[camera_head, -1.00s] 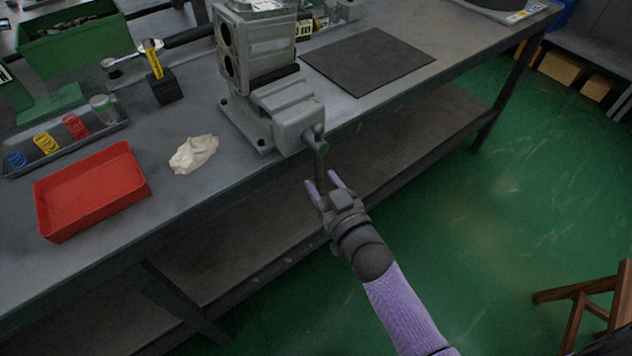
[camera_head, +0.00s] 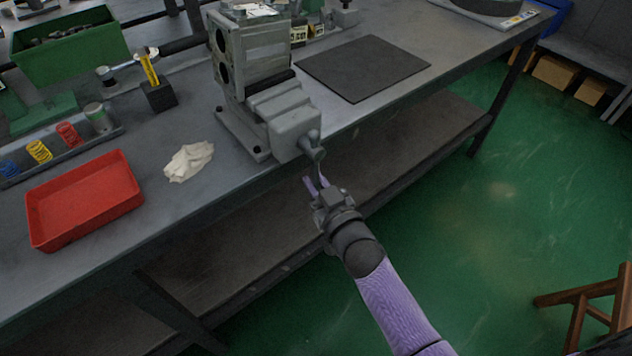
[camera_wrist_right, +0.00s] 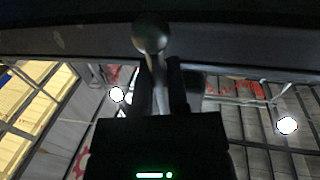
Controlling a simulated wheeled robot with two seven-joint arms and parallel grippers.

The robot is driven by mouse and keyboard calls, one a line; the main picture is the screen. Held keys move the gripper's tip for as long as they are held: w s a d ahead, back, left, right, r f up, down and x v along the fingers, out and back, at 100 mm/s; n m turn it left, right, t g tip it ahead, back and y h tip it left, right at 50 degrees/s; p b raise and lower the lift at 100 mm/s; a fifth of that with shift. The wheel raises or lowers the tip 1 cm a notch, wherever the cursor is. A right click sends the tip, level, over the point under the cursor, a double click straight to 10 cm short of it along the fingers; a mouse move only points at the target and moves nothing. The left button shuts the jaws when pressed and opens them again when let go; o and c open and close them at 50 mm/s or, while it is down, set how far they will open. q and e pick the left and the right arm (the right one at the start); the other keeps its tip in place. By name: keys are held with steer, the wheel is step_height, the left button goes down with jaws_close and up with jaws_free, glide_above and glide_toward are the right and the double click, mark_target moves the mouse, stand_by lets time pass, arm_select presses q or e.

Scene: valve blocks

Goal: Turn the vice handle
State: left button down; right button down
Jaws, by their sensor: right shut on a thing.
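The grey vice (camera_head: 287,112) stands at the front edge of the workbench and holds a block with round holes (camera_head: 250,55) in its jaws. Its handle (camera_head: 319,168) hangs down from the screw at the vice's front. My right gripper (camera_head: 316,184) is at the handle's lower part, in front of the bench edge, with its fingers closed around the bar. In the right wrist view the handle's ball end (camera_wrist_right: 150,32) stands beyond the fingers, and the bar runs between them. My left gripper is out of view.
A red tray (camera_head: 85,198), a crumpled white rag (camera_head: 188,161) and a dark mat (camera_head: 362,67) lie on the bench (camera_head: 225,192). A green bin (camera_head: 68,42) stands at the back left. A wooden stool (camera_head: 590,305) stands at lower right. The green floor between is clear.

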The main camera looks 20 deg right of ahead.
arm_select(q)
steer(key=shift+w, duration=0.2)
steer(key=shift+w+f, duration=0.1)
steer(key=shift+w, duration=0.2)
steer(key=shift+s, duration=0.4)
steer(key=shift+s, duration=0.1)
arm_select(e)
steer(key=shift+f, duration=0.1)
